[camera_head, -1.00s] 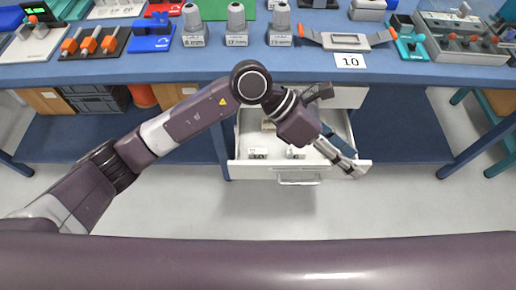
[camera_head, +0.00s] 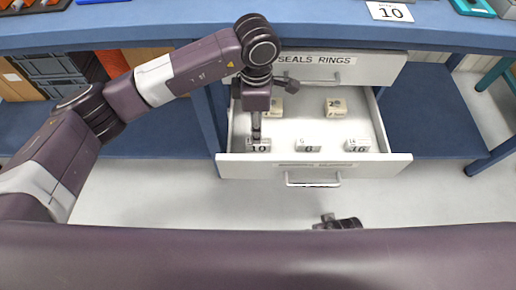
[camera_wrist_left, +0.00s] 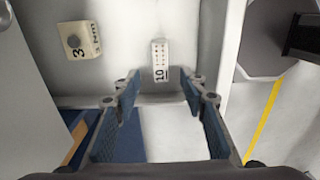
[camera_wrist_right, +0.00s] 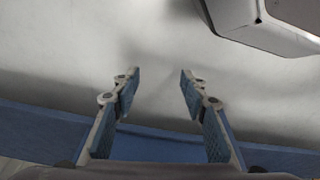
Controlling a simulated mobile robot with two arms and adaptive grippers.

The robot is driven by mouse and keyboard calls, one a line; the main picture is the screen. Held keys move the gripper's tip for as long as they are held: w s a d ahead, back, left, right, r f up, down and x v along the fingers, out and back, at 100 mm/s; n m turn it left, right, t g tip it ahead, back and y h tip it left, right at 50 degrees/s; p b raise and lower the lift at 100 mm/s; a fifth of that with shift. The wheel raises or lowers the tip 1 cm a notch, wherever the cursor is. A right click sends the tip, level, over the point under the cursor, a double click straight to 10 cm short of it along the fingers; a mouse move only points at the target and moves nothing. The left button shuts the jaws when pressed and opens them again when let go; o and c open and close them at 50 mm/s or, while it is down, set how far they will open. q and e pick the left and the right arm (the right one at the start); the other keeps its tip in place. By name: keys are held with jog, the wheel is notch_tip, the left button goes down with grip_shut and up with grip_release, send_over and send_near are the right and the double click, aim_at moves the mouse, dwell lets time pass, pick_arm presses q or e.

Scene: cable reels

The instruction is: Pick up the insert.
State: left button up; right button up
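The drawer (camera_head: 225,160) is open and holds several small pale blocks. The insert marked 10 (camera_head: 259,147) lies at the drawer's front left corner. In the left wrist view the insert (camera_wrist_left: 160,58) shows ahead of and between the fingertips. My left gripper (camera_head: 256,133) points down into the drawer just above this insert. In the left wrist view my left gripper (camera_wrist_left: 158,80) is open and empty; whether it touches the insert is unclear. In the right wrist view my right gripper (camera_wrist_right: 153,78) is open and empty.
Other blocks lie in the drawer: one marked 6 (camera_head: 308,146), one marked 16 (camera_head: 357,146), and two (camera_head: 336,107) farther back. A closed drawer labelled SEALS RINGS (camera_head: 365,70) is above. The blue worktop (camera_head: 200,25) carries a card reading 10 (camera_head: 391,12).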

aim_at(266, 146)
pick_arm(q)
jog(key=shift+s+f, duration=0.1)
jog(key=shift+f, duration=0.3)
jog(key=f, duration=0.7)
jog(key=shift+d, duration=0.2)
pick_arm(e)
jog(key=r, duration=0.2)
jog(key=shift+w+r, duration=0.3)
jog(key=shift+w, duration=0.1)
pick_arm(q)
jog(key=shift+c, duration=0.3)
grip_shut()
